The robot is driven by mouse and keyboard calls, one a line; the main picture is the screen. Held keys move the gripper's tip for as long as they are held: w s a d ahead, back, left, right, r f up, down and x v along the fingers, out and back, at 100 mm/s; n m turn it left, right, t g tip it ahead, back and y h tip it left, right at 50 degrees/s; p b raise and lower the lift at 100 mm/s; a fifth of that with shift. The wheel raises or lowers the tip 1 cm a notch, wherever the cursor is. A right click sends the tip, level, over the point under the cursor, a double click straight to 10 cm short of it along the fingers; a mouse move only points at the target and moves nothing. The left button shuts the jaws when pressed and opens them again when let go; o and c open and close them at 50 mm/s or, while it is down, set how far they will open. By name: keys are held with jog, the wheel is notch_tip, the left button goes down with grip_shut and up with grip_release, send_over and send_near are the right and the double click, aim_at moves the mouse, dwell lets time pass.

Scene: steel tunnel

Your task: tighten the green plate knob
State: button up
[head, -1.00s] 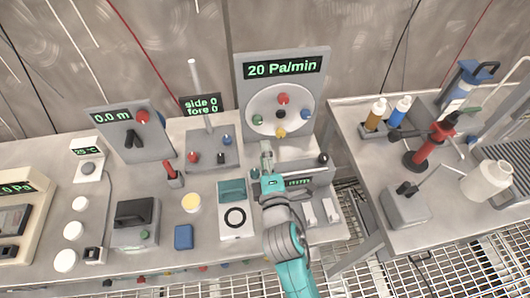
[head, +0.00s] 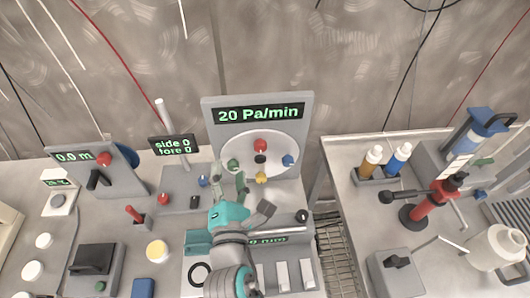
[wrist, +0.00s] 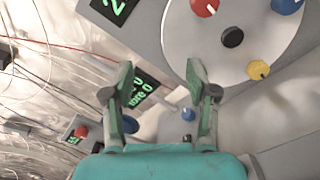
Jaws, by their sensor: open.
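The round white plate (head: 278,150) stands upright on a grey panel. It carries a green knob (head: 233,165) on its left side, red (head: 260,145) at the top, blue (head: 288,160) on the right, yellow (head: 261,178) at the bottom and black (head: 260,159) in the centre. My gripper (head: 229,176) is open, its fingertips just in front of the plate's left edge and the green knob. In the wrist view my open gripper (wrist: 160,75) has its right finger over the plate's edge (wrist: 182,35). I cannot make out the green knob there; that finger may hide it.
A panel reading "20 Pa/min" (head: 258,114) rises above the plate. A small "side 0 fore 0" display (head: 173,145) and a white post (head: 165,120) stand to its left. A second table with bottles (head: 397,160) is at the right, across a gap.

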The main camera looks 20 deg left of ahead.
send_near(233, 169)
jog(key=x, duration=1)
jog(key=shift+w, duration=0.25)
grip_shut()
